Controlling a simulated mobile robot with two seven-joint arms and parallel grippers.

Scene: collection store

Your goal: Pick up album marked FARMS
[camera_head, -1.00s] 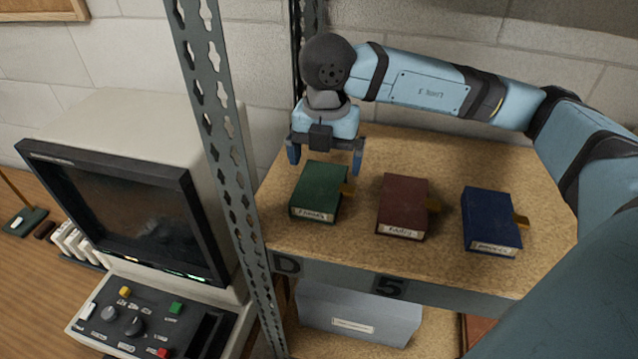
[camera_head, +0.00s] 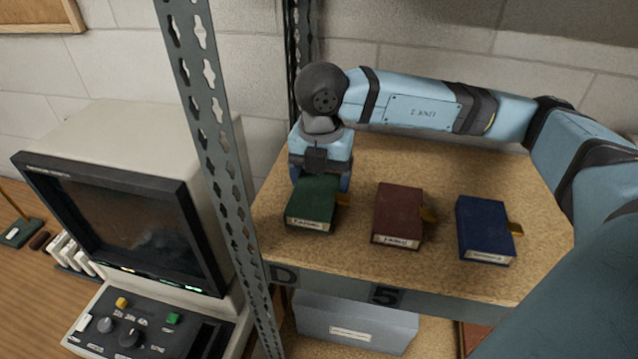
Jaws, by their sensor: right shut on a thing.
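My right gripper (camera_head: 320,182) is over the back end of a green album (camera_head: 312,204) on the wooden shelf board, its fingers at the album's two sides, shut on it. The green album lies flat and has a white label on its front edge. A dark red album (camera_head: 398,213) lies in the middle and a blue album (camera_head: 485,229) at the right, each with a white front label and a tan tab on its right side. The labels are too small and blurred for me to tell surely which reads FARMS. My left gripper is not in view.
The shelf board (camera_head: 430,278) has bare room behind and between the albums. A perforated metal upright (camera_head: 215,130) stands close at its left. A grey box (camera_head: 352,322) sits on the shelf below. A monitor console (camera_head: 130,225) stands at the left.

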